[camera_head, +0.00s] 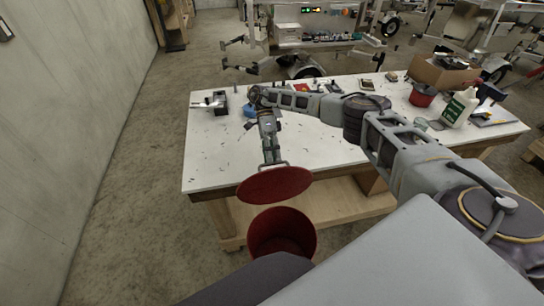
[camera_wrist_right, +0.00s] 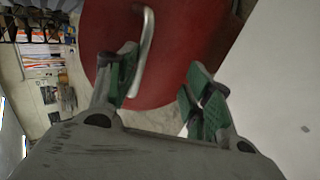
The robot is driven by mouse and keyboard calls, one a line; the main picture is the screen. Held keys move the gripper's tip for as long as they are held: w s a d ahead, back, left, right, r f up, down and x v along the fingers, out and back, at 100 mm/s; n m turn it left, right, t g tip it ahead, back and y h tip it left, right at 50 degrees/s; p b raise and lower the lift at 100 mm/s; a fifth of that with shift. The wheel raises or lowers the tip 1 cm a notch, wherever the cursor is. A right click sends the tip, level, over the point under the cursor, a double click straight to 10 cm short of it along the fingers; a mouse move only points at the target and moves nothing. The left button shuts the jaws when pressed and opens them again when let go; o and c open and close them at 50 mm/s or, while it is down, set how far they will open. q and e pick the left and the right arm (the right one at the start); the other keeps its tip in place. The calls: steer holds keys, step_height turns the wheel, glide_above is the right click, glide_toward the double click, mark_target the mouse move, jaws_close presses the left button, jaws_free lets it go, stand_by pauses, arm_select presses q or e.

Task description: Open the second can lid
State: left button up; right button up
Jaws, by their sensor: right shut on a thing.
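A dark red round lid (camera_head: 275,184) with a metal bar handle (camera_head: 272,165) hangs tilted above an open red can (camera_head: 282,236) on the floor in front of the table. A gap shows between the lid and the can's rim in the head view. My right gripper (camera_head: 271,157) reaches down and is shut on the lid's handle. The right wrist view shows the lid (camera_wrist_right: 185,35), its handle (camera_wrist_right: 145,50) and the green-padded fingers of my right gripper (camera_wrist_right: 160,88) close to it. My left gripper is not in view.
A white-topped workbench (camera_head: 215,165) stands behind the can. It holds a dark vise (camera_head: 220,103), a small red container (camera_head: 422,95), a white bottle (camera_head: 459,107) and a cardboard box (camera_head: 440,75). Concrete floor left of the bench is clear. Trailers stand behind.

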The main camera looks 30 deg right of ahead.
steer(key=shift+f, duration=0.35)
steer(key=shift+v, duration=2.75)
steer(key=shift+w+d+r, duration=0.1)
steer(key=shift+w+r, duration=0.35)
steer(key=shift+r, duration=0.25)
steer(key=shift+w+d+r, duration=0.1)
steer(key=shift+w+r, duration=0.15)
steer(key=shift+r, duration=0.05)
